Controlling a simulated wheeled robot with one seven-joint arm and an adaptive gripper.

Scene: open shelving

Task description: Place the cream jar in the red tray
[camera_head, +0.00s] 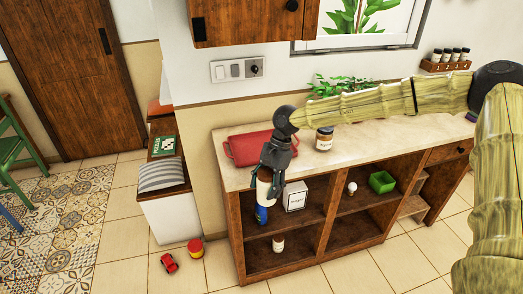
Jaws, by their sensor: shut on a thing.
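My gripper (267,188) points down in front of the counter's front edge, just below and right of the red tray. It is shut on a cream-coloured jar (263,190) with a brownish upper part, which I take for the cream jar; the fingers partly hide it. The held jar is outside the tray. The red tray (240,152) lies on the counter top at its left end, its right side partly hidden by my gripper. A blue item (261,214) shows directly below the held jar; I cannot tell whether they touch.
A dark-lidded jar (324,139) stands on the counter (365,137), right of the tray. The open shelves hold a white box (295,197), a green bin (381,182) and a small jar (278,243). A plant (340,87) stands behind my arm. Toys (169,262) lie on the floor.

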